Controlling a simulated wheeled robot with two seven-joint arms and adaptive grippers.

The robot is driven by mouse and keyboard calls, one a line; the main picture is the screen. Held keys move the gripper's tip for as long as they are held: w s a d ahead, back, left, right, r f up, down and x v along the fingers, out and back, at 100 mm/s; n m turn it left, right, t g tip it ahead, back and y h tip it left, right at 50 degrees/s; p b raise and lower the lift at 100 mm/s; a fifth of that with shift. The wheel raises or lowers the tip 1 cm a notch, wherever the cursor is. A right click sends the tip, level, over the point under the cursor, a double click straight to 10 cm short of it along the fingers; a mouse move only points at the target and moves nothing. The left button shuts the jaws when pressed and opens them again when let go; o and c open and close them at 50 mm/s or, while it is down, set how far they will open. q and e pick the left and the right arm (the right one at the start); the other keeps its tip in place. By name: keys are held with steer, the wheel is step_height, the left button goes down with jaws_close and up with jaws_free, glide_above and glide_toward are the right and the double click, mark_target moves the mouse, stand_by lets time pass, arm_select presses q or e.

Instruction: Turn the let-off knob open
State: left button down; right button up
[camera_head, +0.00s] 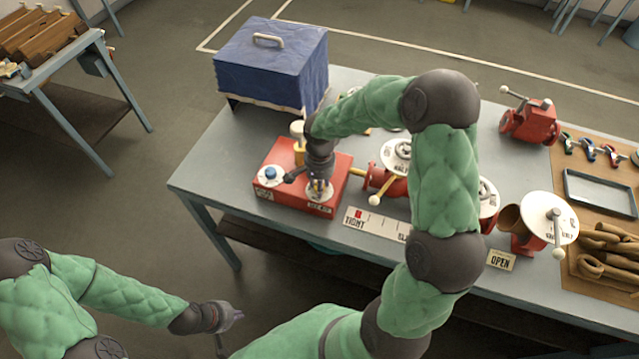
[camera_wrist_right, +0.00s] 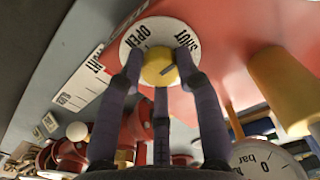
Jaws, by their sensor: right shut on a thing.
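The let-off knob (camera_wrist_right: 158,67) is a small yellow knob with a dark line. It stands on a white dial plate (camera_wrist_right: 130,42) marked OPEN and SHUT. The line points roughly toward the SHUT side. The plate (camera_head: 313,196) is on the right part of the red box (camera_head: 272,190). My right gripper (camera_head: 319,184) reaches down over it; in the right wrist view its fingers (camera_wrist_right: 160,85) are closed around the knob. My left gripper (camera_head: 232,330) is off the table at the lower left, fingers apart, holding nothing.
The red box also carries a blue knob (camera_head: 270,174). A 0 bar gauge (camera_wrist_right: 265,160) shows in the right wrist view. A blue box (camera_head: 270,65) stands behind. Red valves with white discs (camera_head: 550,218) and an OPEN sign (camera_head: 500,260) are to the right.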

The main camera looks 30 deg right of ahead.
steer(key=n, duration=0.3)
steer(key=shift+w+d+r+n+b, duration=0.1)
steer(key=shift+w+n+b, duration=0.05)
steer(key=shift+n+b, duration=0.25)
steer(key=n, duration=0.4)
steer(key=shift+w, duration=0.1)
steer(key=n, duration=0.5)
steer(key=shift+r, duration=0.15)
steer(key=shift+w+n+p, duration=0.1)
steer(key=shift+n+p, duration=0.4)
steer(key=shift+n, duration=1.6)
steer(key=o, duration=1)
steer(key=shift+o, duration=0.7)
steer(key=shift+a, duration=0.2)
steer(key=shift+f, duration=0.2)
